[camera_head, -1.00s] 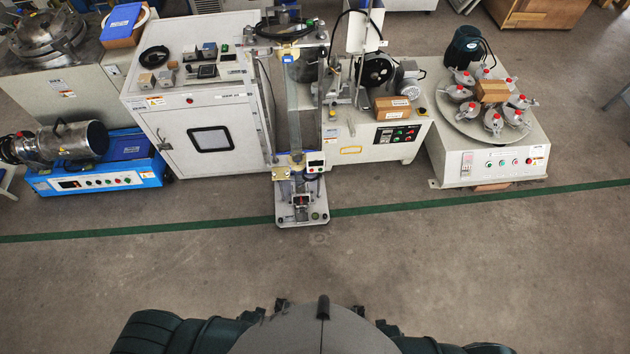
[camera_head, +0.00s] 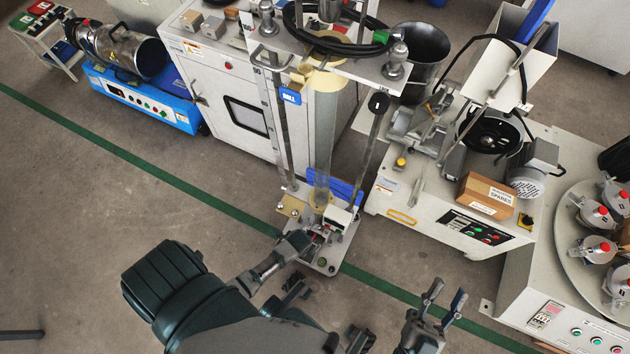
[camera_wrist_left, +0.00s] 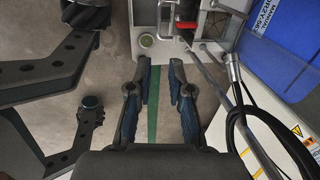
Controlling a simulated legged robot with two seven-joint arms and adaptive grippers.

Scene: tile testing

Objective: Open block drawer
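A tall tester (camera_head: 322,125) with a clear vertical tube stands on a small light base plate (camera_head: 325,262) on the floor. I cannot clearly make out a block drawer; small fittings and a red part sit low on the base. In the left wrist view, a red handle-like part (camera_wrist_left: 186,25) is just beyond the fingertips. My left gripper (camera_wrist_left: 160,62) is open and empty, pointing at the base and apart from the red part. In the head view, my left gripper (camera_head: 298,242) is at the base's left edge, fingers unclear. My right gripper (camera_head: 447,296) is open and empty, right of the base.
A white cabinet (camera_head: 205,85) stands left of the tester. A control unit (camera_head: 425,215) with a cardboard box (camera_head: 486,196) and a carousel machine (camera_head: 545,290) stand right. Cables (camera_wrist_left: 265,120) hang close right of the left gripper. Open floor (camera_head: 80,220) lies at left.

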